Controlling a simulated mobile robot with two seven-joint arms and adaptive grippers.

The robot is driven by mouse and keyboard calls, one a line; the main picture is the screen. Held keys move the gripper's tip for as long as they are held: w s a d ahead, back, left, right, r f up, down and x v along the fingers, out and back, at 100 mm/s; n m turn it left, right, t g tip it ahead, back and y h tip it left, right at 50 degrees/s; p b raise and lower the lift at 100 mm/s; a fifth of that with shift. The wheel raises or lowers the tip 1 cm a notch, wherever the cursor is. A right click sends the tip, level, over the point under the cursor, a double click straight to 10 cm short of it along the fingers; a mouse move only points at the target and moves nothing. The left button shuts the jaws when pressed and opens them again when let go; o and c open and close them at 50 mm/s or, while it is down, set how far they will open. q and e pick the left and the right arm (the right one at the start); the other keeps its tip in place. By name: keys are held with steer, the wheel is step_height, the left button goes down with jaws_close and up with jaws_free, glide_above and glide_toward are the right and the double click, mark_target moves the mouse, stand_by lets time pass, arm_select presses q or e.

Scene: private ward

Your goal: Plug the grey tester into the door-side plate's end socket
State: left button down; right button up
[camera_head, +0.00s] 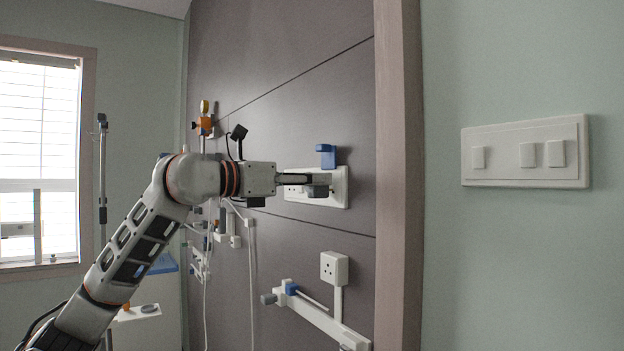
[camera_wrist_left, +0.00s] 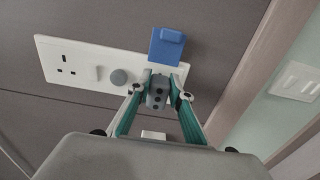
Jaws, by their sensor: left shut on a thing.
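My left gripper (camera_head: 318,181) comes in from the left and is shut on the grey tester (camera_head: 318,191). The tester also shows between the fingertips in the left wrist view (camera_wrist_left: 156,93), with dark dots on its near face. It is in front of the right part of the long white wall plate (camera_head: 335,199); whether it touches the plate or is seated in a socket I cannot tell. My right gripper is not in view.
A blue block (camera_head: 326,155) sits at the plate's top edge, close above the tester; it also shows in the wrist view (camera_wrist_left: 167,45). A single socket (camera_head: 334,268) and a rail (camera_head: 318,317) are below. A door frame (camera_head: 398,180) and switch plate (camera_head: 525,153) are right.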

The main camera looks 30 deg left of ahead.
arm_select(q)
steer(key=shift+w+d, duration=0.1)
steer(key=shift+w, duration=0.25)
steer(key=shift+r, duration=0.1)
steer(key=c, duration=2)
jaws_free()
steer(key=shift+w, duration=0.1)
steer(key=shift+o, duration=1.4)
steer(key=shift+w+d, duration=0.1)
steer(key=shift+w, duration=0.05)
steer(key=b+v, duration=0.3)
steer(key=v, duration=1.3)
steer(key=shift+b, duration=0.3)
